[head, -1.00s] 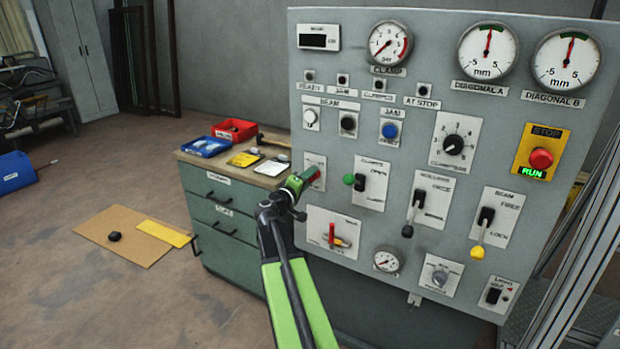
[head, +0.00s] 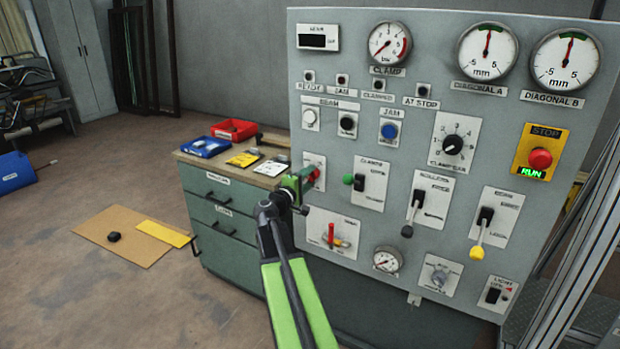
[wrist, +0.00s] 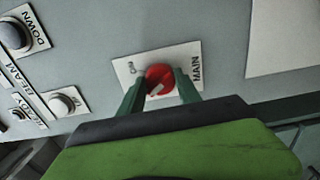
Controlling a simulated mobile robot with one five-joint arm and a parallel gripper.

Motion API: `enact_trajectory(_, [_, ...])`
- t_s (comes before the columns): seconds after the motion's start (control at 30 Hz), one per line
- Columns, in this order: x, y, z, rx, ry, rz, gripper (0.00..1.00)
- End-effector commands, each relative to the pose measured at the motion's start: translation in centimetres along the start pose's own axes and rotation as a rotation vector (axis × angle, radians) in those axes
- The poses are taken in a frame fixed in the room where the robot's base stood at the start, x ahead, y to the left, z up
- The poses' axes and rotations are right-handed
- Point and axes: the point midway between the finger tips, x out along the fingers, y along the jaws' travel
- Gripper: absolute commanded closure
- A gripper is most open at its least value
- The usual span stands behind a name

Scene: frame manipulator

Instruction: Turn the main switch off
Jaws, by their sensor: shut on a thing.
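The main switch is a red rotary knob (wrist: 161,79) on a white plate (wrist: 191,54) marked MAIN, with a small label at its other end. In the head view the red knob (head: 315,173) shows at the left edge of the grey panel, partly hidden by my gripper (head: 304,178). In the wrist view my gripper (wrist: 160,88) has its two green fingers on either side of the knob, shut on it. A pale pointer mark on the knob sits at a slant. The exact setting is too small to tell.
The grey panel (head: 420,110) carries several levers, gauges and buttons. A green-knobbed lever (head: 349,179) is close to the right of my gripper. A red-handled valve (head: 331,235) sits below. A drawer cabinet (head: 222,190) with trays stands behind to the left.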

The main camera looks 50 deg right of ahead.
Motion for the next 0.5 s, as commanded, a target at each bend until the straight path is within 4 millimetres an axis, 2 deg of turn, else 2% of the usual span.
enact_trajectory(0.17, [-0.15,-0.12,-0.08,0.002,0.002,-0.003,1.00])
enact_trajectory(0.2, [-0.15,-0.12,-0.08,0.002,0.002,-0.003,0.56])
enact_trajectory(0.33, [-0.11,-0.09,-0.07,0.002,0.001,-0.002,0.39])
enact_trajectory(0.5, [-0.08,-0.04,-0.07,0.001,0.001,-0.001,0.38])
